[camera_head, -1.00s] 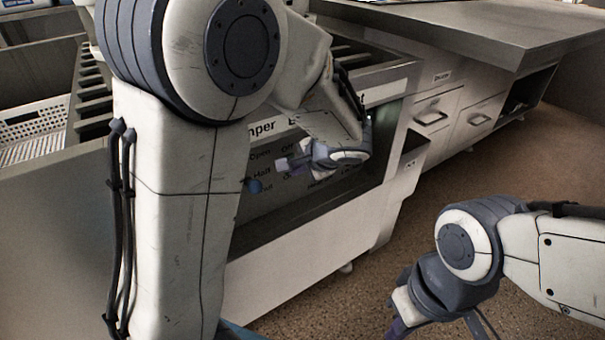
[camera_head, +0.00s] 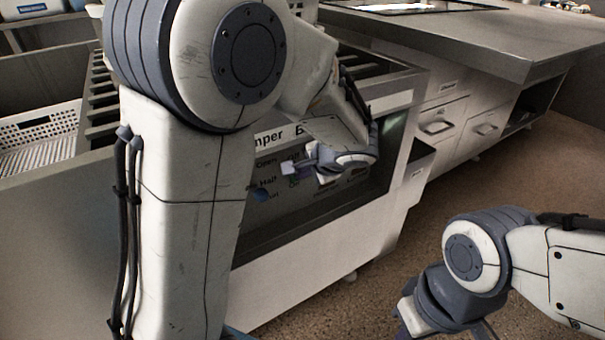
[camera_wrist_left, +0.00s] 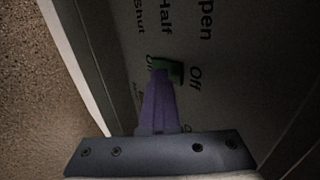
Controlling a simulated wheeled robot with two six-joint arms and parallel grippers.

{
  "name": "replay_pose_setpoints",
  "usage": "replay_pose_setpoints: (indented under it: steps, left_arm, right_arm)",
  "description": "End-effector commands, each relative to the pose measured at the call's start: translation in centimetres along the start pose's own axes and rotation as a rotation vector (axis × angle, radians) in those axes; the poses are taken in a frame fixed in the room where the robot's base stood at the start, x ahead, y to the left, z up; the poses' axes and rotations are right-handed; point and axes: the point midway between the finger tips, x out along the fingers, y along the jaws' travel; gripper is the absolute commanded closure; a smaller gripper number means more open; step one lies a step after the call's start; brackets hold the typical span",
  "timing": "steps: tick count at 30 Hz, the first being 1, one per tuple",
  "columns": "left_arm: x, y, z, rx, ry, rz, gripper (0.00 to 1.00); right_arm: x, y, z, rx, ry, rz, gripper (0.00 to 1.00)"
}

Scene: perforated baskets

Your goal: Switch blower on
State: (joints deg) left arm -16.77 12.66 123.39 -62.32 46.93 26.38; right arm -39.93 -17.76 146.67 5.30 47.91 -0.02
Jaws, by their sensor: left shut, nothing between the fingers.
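The blower switch is a small green knob (camera_wrist_left: 168,71) on a dark panel (camera_wrist_left: 235,50). In the left wrist view it sits between the "Off" label (camera_wrist_left: 195,78) and a partly hidden label that looks like "On" (camera_wrist_left: 149,62). My left gripper (camera_wrist_left: 158,75) is shut and empty; its purple fingertips overlap the knob's lower left side. I cannot tell whether they touch. In the head view my left gripper (camera_head: 288,168) is at the recessed panel, and the arm hides part of the lettering. My right gripper (camera_head: 403,330) is cut by the bottom edge, away from the panel.
A blue knob (camera_head: 262,195) is on the panel by the damper labels. The recess has a pale frame (camera_head: 330,268). A white perforated basket (camera_head: 40,135) stands at the left. Drawers (camera_head: 437,125) and a worktop (camera_head: 450,35) lie right of the panel. Open floor (camera_head: 480,190) is at the right.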

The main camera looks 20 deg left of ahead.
Motion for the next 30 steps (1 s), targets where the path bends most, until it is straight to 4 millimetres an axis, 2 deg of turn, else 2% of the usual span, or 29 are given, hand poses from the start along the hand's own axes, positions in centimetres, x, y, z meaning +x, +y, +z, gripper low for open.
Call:
replay_pose_setpoints:
  steps: [11,17,20,24,30]
  left_arm:
    - [-0.3,-0.3,0.0,-0.001,0.001,-0.002,1.0]
    - [-1.4,0.6,0.0,-0.002,0.001,-0.002,1.0]
    - [-2.6,1.5,0.1,-0.008,-0.004,-0.002,1.0]
    - [-6.4,1.1,0.1,-0.01,-0.003,-0.003,1.0]
    - [-10.6,1.5,-0.3,-0.004,-0.001,-0.002,1.0]
  right_arm:
    - [-0.2,0.0,0.0,0.0,0.0,0.0,1.0]
    - [-0.1,0.0,0.0,0.0,0.0,0.0,1.0]
    - [0.0,0.0,0.0,0.0,0.0,0.0,1.0]
    - [-1.9,-0.1,-0.1,0.0,0.0,0.0,1.0]
    - [-3.4,-0.2,-0.2,0.0,0.0,0.0,1.0]
